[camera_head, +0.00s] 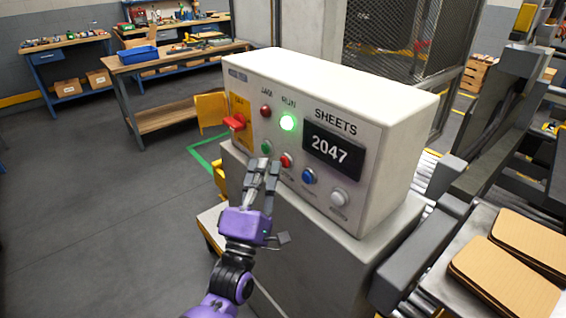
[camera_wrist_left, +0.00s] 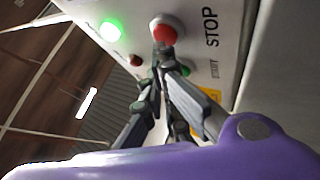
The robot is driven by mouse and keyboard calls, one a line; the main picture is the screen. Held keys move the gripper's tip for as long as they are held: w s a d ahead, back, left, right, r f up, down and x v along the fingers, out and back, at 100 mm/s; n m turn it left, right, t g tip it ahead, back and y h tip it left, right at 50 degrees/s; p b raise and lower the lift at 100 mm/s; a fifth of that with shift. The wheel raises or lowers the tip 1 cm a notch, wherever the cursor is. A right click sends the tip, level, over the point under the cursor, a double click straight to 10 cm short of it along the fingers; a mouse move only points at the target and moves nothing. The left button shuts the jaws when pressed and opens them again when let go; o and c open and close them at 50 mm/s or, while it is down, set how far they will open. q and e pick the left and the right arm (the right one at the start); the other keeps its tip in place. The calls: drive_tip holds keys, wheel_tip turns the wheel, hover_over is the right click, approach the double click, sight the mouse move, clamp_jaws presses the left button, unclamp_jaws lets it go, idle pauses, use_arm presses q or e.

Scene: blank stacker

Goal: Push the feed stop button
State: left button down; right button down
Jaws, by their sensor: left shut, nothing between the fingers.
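The red stop button (camera_head: 286,160) is on the front of the white control box (camera_head: 374,91), between a green button (camera_head: 266,147) and a blue button (camera_head: 309,176). In the left wrist view the red button (camera_wrist_left: 166,28) sits beside the word STOP, with the green START button (camera_wrist_left: 184,70) partly behind a finger. My left gripper (camera_head: 265,163) is shut and empty, in front of the panel, just left of the red button. In the wrist view its fingertips (camera_wrist_left: 161,52) overlap the red button's lower edge; I cannot tell whether they touch it. My right gripper is not in view.
The green RUN lamp (camera_head: 288,122) is lit and the display (camera_head: 333,147) reads 2047. A red switch (camera_head: 235,122) on a yellow plate is at the panel's left end. A white button (camera_head: 339,197) is at the right. Cardboard sheets (camera_head: 505,280) lie at the lower right.

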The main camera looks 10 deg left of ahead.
use_arm(q)
drive_tip(key=shift+w+d, duration=0.35)
drive_tip(key=shift+w, duration=0.05)
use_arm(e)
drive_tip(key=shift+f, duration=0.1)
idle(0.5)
use_arm(q)
drive_tip(key=shift+s+a, duration=0.55)
drive_tip(key=shift+s, duration=0.2)
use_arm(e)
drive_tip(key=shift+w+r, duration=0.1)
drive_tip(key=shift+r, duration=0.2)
use_arm(q)
drive_tip(key=shift+s+a, duration=0.1)
drive_tip(key=shift+s+a+p, duration=0.3)
drive_tip(key=shift+s+a, duration=0.45)
drive_tip(key=shift+s, duration=0.2)
drive_tip(key=shift+s+a+p, duration=0.25)
drive_tip(key=shift+s+a, duration=0.45)
drive_tip(key=shift+s, duration=0.25)
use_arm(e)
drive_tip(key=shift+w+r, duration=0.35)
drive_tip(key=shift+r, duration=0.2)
